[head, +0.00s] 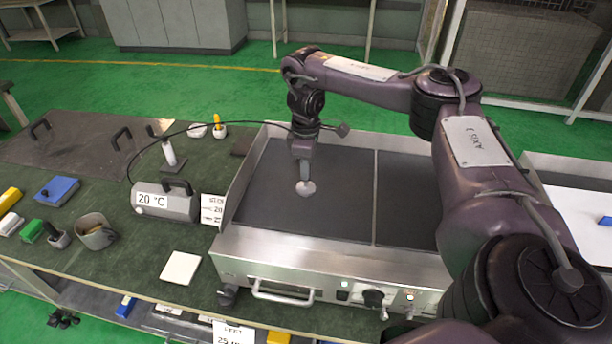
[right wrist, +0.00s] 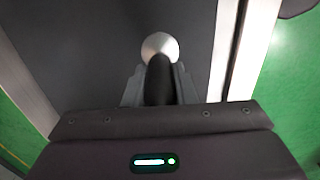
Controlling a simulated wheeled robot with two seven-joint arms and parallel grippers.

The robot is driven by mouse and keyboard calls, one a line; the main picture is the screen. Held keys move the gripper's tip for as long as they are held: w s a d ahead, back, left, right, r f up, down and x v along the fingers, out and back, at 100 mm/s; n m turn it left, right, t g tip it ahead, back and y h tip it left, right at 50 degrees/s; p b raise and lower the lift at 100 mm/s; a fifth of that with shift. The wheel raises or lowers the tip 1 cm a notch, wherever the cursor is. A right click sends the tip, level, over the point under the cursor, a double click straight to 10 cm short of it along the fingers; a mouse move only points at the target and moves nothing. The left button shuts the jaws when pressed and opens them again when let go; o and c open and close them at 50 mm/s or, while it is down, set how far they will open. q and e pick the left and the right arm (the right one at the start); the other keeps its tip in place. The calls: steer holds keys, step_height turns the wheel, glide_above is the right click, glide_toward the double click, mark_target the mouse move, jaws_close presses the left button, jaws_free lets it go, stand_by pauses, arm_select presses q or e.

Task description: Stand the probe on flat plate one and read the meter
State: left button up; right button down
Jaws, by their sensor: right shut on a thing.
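My right gripper (head: 303,160) is shut on the probe, low over the left dark plate (head: 265,200) of the steel griddle. The probe's pale round head (head: 305,187) shows just below the fingers; I cannot tell whether it touches the plate. In the right wrist view, the probe's black handle (right wrist: 158,82) sits between the fingers and its silver head (right wrist: 160,46) points away over the dark plate. The grey meter (head: 166,203) stands left of the griddle and reads 20 °C. A black cable runs from it towards the gripper. My left gripper is not in view.
A thin divider (head: 375,198) separates the left plate from the right one, and a steel rim surrounds both. A label card (head: 213,209) stands between meter and griddle. A white tile (head: 181,268), a grey mug (head: 96,231) and coloured blocks lie on the green bench.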

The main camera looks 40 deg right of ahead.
mark_target(306, 183)
step_height(306, 183, down, 2)
steer(key=shift+f, duration=0.1)
step_height(306, 183, down, 3)
steer(key=shift+s+f+b, duration=0.1)
steer(key=shift+b, duration=1.05)
steer(key=shift+f, duration=0.35)
steer(key=c, duration=1.2)
jaws_free()
step_height(306, 183, up, 12)
steer(key=p, duration=0.5)
steer(key=shift+r, duration=0.1)
